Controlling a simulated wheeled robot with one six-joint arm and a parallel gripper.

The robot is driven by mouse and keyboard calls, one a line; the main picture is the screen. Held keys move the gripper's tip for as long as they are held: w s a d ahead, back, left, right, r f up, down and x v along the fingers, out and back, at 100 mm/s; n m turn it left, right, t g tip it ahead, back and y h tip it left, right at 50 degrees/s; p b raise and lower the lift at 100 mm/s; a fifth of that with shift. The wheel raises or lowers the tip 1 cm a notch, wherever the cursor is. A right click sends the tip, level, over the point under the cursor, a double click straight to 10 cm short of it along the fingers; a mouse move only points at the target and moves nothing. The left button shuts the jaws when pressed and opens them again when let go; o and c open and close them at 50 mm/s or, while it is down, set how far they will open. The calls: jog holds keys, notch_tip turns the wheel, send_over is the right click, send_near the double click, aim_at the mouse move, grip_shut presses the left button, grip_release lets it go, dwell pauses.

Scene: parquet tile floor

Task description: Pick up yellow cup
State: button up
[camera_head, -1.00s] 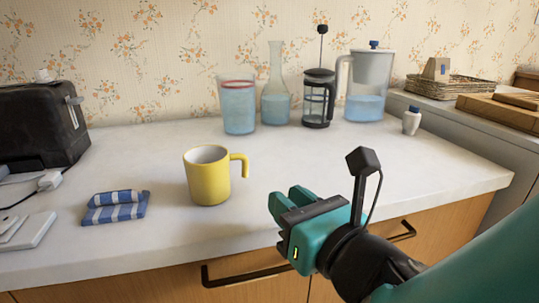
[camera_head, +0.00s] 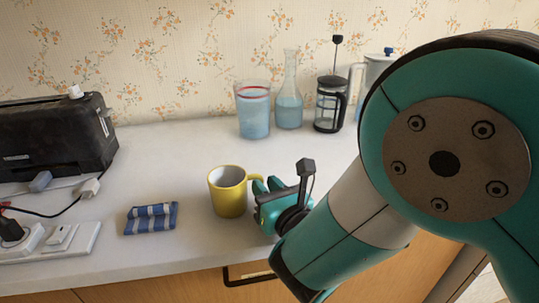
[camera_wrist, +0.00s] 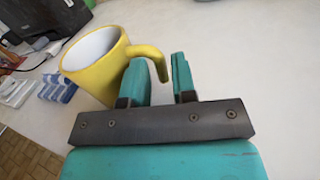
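The yellow cup (camera_head: 228,194) stands upright on the white counter, its handle pointing right toward my gripper. My gripper (camera_head: 266,186) is at the right side of the cup, at handle height, with its fingers pointing at the handle. In the wrist view the cup (camera_wrist: 97,68) is at the upper left. There the gripper (camera_wrist: 160,75) is open, with a gap between its two teal fingers. The curved handle end reaches to the left finger and the gap. I cannot tell whether the handle touches the finger.
A folded blue-striped cloth (camera_head: 151,218) lies left of the cup. A black toaster (camera_head: 53,135) and a power strip (camera_head: 62,241) are further left. A water glass (camera_head: 253,112), a carafe (camera_head: 289,95) and a French press (camera_head: 330,103) stand behind, near the wall.

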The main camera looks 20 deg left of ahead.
jog(key=shift+w+a+r+p, duration=0.3)
jog(key=shift+w+a+p, duration=0.3)
jog(key=shift+p, duration=0.45)
jog(key=shift+w+a+f+p, duration=0.25)
jog(key=shift+a+f+p, duration=0.05)
jog(key=shift+a, duration=0.05)
grip_shut()
jog(key=shift+r, duration=0.1)
